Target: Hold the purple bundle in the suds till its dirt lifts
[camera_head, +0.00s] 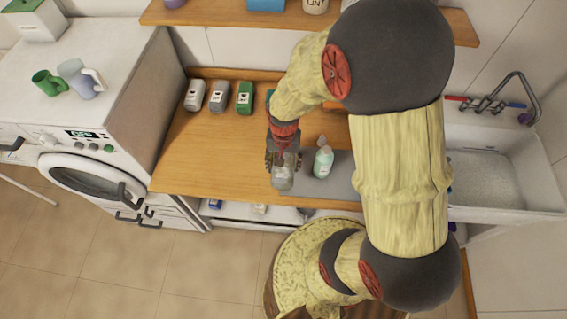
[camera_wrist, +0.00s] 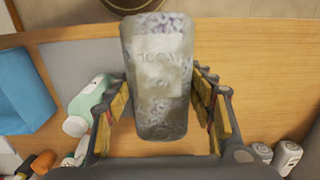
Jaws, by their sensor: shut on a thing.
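My gripper (camera_head: 283,160) is shut on the purple bundle (camera_head: 283,178), above the wooden counter near its front edge. In the wrist view the bundle (camera_wrist: 160,75) stands upright between the two fingers (camera_wrist: 165,112), block-shaped, pale purple speckled, with grey-brown smears over its face and faint raised marks. The sink (camera_head: 545,175) is at the far right, well apart from my gripper, and holds a whitish, foamy-looking surface (camera_head: 485,180). My arm hides part of the counter between them.
Several containers, including a green one (camera_head: 245,97), line the counter's back. A washing machine (camera_head: 90,165) is at left. A shelf (camera_head: 215,15) hangs above.

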